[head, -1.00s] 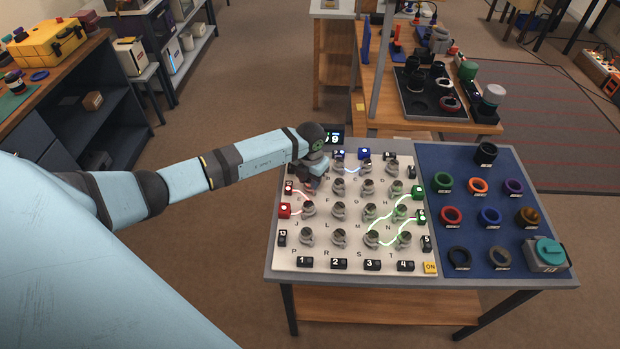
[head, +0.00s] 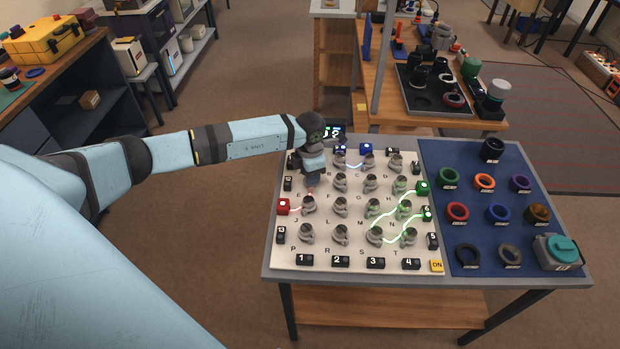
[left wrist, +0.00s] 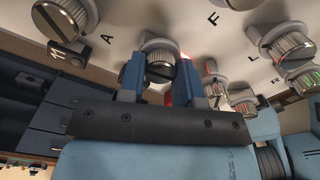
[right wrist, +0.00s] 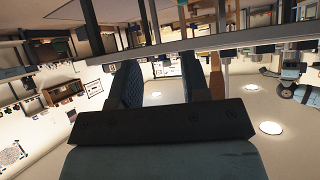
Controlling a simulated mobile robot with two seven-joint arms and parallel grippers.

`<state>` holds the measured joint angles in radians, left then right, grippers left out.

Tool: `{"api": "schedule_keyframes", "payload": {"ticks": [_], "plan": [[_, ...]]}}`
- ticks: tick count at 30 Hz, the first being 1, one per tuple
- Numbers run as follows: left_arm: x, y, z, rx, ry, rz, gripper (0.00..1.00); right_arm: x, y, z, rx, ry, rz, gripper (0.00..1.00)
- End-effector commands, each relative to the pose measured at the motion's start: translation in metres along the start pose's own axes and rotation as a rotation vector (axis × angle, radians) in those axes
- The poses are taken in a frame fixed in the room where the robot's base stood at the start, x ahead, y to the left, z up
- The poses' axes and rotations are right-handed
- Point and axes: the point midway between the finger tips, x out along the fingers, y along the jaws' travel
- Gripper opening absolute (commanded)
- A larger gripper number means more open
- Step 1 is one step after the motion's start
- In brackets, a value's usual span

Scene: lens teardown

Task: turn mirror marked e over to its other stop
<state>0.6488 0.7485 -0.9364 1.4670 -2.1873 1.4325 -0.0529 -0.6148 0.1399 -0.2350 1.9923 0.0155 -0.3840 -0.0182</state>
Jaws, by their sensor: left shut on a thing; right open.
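The mirror board (head: 272,262) is a white panel with several grey mirror knobs on it, lettered in rows. My left gripper (head: 312,184) reaches in from the left over the second row of the left column, by the letter E. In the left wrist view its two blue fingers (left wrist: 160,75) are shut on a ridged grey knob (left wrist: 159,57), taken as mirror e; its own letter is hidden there. Letters A and F show near it. My right gripper (right wrist: 160,85) shows only in the right wrist view, open and empty, away from the board.
A red source (head: 283,206) sits at the board's left edge, with a short red beam to the knob by J. Green beams join knobs to green boxes (head: 422,188) at right. A blue panel (head: 466,212) holds coloured rings. A small display (head: 333,131) stands behind, partly hidden.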

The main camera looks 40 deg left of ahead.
Motion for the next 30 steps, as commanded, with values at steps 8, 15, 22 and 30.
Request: {"api": "schedule_keyframes", "payload": {"ticks": [8, 15, 22, 30], "plan": [[0.003, 0.002, 0.0, 0.261, -0.001, 0.003, 0.08, 0.013, 0.0, 0.014, 0.021, -0.011, -0.002, 0.43], [0.003, 0.002, 0.001, 0.488, -0.002, 0.002, 0.08, 0.021, -0.001, 0.021, 0.042, -0.017, -0.005, 0.43], [0.002, 0.001, 0.001, 0.688, -0.003, 0.002, 0.08, 0.03, -0.002, 0.028, 0.061, -0.022, -0.008, 0.43], [0.001, 0.001, 0.001, 0.857, -0.002, 0.001, 0.08, 0.036, -0.004, 0.029, 0.071, -0.015, -0.008, 0.43]]}}
